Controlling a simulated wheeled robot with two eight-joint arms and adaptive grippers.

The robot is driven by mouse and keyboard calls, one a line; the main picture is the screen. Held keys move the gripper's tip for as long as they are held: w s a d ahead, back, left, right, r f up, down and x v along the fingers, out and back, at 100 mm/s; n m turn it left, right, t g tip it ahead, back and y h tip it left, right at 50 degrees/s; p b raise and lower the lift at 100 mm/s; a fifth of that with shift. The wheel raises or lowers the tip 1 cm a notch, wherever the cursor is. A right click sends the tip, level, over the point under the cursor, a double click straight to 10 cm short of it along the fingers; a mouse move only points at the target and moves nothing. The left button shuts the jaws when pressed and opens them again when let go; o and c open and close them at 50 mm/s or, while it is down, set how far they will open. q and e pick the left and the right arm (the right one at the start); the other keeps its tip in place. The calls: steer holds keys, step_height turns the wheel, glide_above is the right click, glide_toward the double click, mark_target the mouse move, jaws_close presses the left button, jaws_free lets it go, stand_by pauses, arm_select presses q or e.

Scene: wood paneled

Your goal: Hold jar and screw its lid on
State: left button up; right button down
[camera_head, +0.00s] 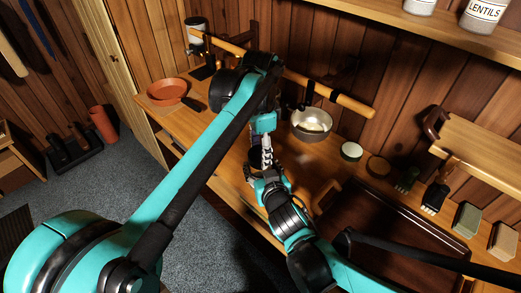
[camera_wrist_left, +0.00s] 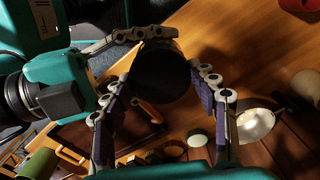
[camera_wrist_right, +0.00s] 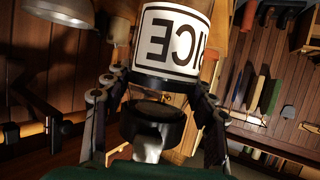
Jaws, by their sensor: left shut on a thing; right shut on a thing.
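In the right wrist view a white jar (camera_wrist_right: 171,38) labelled RICE shows upside down between my right fingers. A black lid (camera_wrist_right: 152,126) shows below it in that picture. In the left wrist view the black lid (camera_wrist_left: 163,75) is a dark round shape between my left fingertips. My left gripper (camera_head: 264,138) comes in from above and is shut on the lid. My right gripper (camera_head: 266,166) comes from the side and is shut on the jar. In the head view the grippers and arms hide most of jar and lid. I cannot tell whether the lid is seated.
A metal bowl (camera_head: 311,124) and a small round tin (camera_head: 351,151) stand on the counter right of the grippers. Brushes (camera_head: 436,193) and blocks (camera_head: 467,219) stand farther right. A terracotta dish (camera_head: 167,92) is at the left. A wooden rail (camera_head: 340,98) crosses behind.

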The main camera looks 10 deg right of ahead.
arm_select(q)
steer(key=m, duration=0.7)
steer(key=shift+m, duration=0.3)
steer(key=m, duration=0.4)
steer(key=shift+m, duration=0.3)
steer(key=m, duration=0.4)
steer(key=shift+m, duration=0.3)
steer(key=m, duration=0.5)
steer(key=shift+w+m, duration=0.1)
steer(key=shift+m, duration=0.2)
steer(key=o, duration=0.8)
